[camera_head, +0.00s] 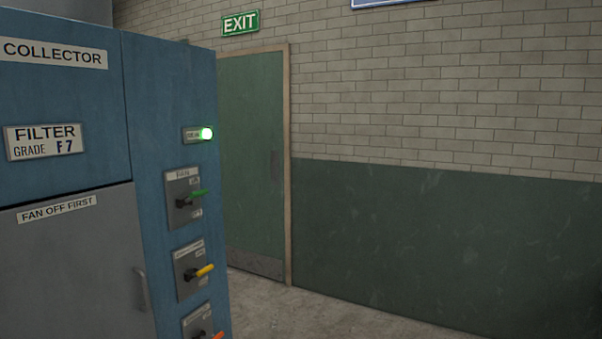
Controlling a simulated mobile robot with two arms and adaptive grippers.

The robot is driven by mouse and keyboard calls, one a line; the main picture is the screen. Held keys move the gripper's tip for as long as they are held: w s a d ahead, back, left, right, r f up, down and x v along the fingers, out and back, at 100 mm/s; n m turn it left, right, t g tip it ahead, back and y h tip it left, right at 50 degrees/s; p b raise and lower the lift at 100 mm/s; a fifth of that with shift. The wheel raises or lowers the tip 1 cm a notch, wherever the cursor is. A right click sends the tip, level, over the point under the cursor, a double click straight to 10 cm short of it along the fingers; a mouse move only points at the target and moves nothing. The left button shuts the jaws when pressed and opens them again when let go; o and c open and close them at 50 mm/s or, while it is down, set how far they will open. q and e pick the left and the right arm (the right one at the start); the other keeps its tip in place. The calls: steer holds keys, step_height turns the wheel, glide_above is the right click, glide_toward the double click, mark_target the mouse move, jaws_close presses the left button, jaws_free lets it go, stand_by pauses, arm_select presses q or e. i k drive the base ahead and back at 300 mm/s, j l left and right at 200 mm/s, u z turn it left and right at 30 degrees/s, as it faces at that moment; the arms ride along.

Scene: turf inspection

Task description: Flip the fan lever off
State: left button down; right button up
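The fan lever (197,194) has a green handle and sits on a grey plate (177,181) labelled FAN, on the right-hand panel of the blue collector cabinet (168,106). Its handle points right and slightly up, between the small marks above and below it, which are too small to read surely. Neither of my grippers shows in the head view.
Below the fan lever are a yellow lever (204,270) and, cut by the bottom edge, an orange-red one (217,336). The cabinet's grey door (70,270) has a handle (142,290). Concrete floor (300,316) is clear to the right, before a green door (252,160).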

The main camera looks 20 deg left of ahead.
mark_target(186, 201)
steer(key=i+l+u, duration=0.1)
steer(key=i, duration=0.45)
steer(key=i+l, duration=0.2)
steer(key=i, duration=0.3)
steer(key=i+l+u, duration=0.15)
steer(key=i, duration=0.35)
steer(key=i+l+u, duration=0.2)
steer(key=u, duration=0.25)
steer(key=i+l+u, duration=0.3)
steer(key=u, duration=0.15)
steer(key=i+l+u, duration=0.3)
steer(key=u, duration=0.15)
steer(key=i+l+u, duration=0.15)
steer(key=l+u, duration=0.5)
steer(key=l, duration=0.25)
steer(key=i, duration=0.05)
